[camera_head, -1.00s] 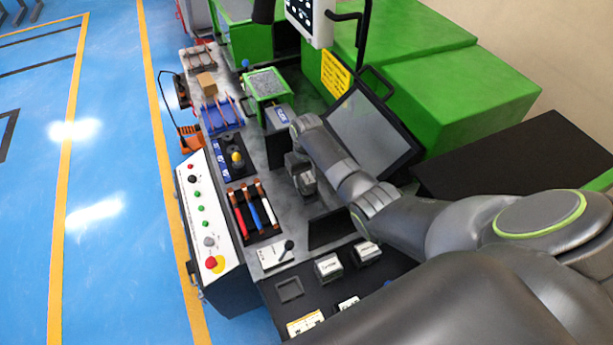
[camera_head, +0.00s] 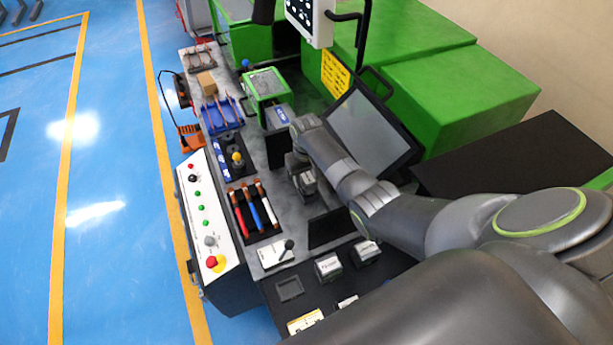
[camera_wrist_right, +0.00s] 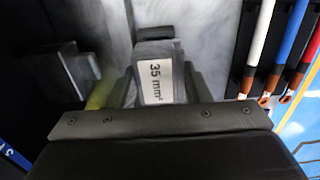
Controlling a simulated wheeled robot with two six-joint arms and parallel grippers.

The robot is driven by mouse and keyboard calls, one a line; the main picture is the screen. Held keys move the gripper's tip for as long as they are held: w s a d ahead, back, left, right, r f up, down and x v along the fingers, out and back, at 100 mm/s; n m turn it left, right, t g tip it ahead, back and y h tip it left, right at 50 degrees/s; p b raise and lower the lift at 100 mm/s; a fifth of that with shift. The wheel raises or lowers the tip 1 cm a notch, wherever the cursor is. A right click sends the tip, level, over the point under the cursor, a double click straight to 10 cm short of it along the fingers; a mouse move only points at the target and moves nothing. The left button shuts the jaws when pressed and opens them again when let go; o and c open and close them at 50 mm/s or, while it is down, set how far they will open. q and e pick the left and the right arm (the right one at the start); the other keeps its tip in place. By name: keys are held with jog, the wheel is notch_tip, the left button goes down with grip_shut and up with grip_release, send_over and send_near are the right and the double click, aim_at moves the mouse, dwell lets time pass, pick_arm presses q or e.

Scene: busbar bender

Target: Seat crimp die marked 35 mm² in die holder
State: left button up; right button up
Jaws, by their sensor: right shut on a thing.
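The crimp die (camera_wrist_right: 156,82) is a grey block with a white label reading 35 mm². It sits between the fingers of my right gripper (camera_wrist_right: 160,92), which is shut on it, in the right wrist view. In the head view my right gripper (camera_head: 303,181) is over the grey bench, right of the coloured bars; the die is too small to make out there. In the wrist view a blurred grey block stands on a dark part left of the die; I cannot tell whether it is the die holder. My left gripper is not in view.
Two more labelled grey blocks (camera_head: 328,266) (camera_head: 367,252) sit on a dark tray with an empty square recess (camera_head: 289,289). A rack of red, blue and white bars (camera_head: 256,211) is left of my gripper. A tilted screen (camera_head: 372,128) stands to the right.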

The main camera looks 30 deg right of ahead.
aim_at(307, 177)
jog(key=shift+r+p, duration=0.1)
jog(key=shift+p, duration=0.4)
dwell(0.5)
jog(key=shift+f+b, duration=1)
jog(key=shift+f, duration=0.45)
jog(key=shift+f, duration=0.2)
jog(key=o, duration=1.2)
jog(key=shift+c, duration=0.2)
jog(key=shift+r, duration=0.45)
notch_tip(307, 177, up, 16)
jog(key=b, duration=0.1)
jog(key=shift+r, duration=0.25)
